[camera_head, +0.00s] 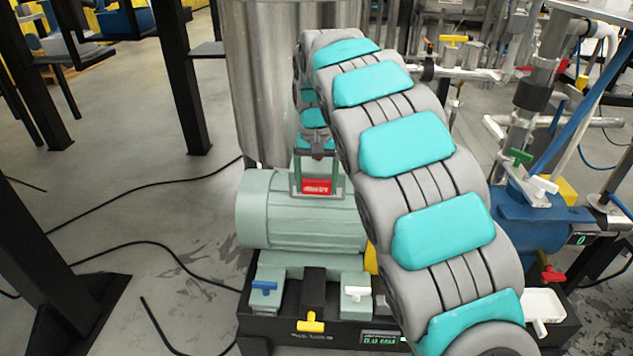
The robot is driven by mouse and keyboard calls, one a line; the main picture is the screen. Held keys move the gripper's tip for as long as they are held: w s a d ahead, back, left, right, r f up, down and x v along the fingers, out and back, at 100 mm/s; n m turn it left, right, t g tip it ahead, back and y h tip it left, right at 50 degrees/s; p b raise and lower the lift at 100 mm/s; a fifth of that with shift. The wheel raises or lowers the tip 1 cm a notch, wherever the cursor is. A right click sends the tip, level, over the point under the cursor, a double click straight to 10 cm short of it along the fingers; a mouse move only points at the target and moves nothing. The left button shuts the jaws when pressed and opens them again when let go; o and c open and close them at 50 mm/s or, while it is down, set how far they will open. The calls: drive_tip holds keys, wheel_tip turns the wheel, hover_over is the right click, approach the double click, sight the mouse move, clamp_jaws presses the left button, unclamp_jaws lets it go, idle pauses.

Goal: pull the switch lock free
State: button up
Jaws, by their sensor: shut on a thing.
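A small red block with pale lettering, which looks like the switch lock (316,187), is at the top of the pale green motor (290,215). My gripper (317,190) points down over the motor, with one finger on each side of the red block. It is shut on this block. My grey and teal arm curves from the lower right up and over to it, hiding the motor's right part. I cannot tell whether the lock is still seated or apart from the motor, and no separate switch shows.
A steel tank (265,80) stands close behind the motor. The black base (265,318) carries a yellow-handled part (311,322) and a digital display (382,338). A blue pump (535,228) and pipes crowd the right. Black cables lie on the left floor.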

clamp_jaws()
drive_tip(key=shift+s+f, duration=0.1)
drive_tip(key=shift+s, duration=1.65)
drive_tip(key=o, duration=1.2)
unclamp_jaws()
drive_tip(key=shift+o, duration=0.2)
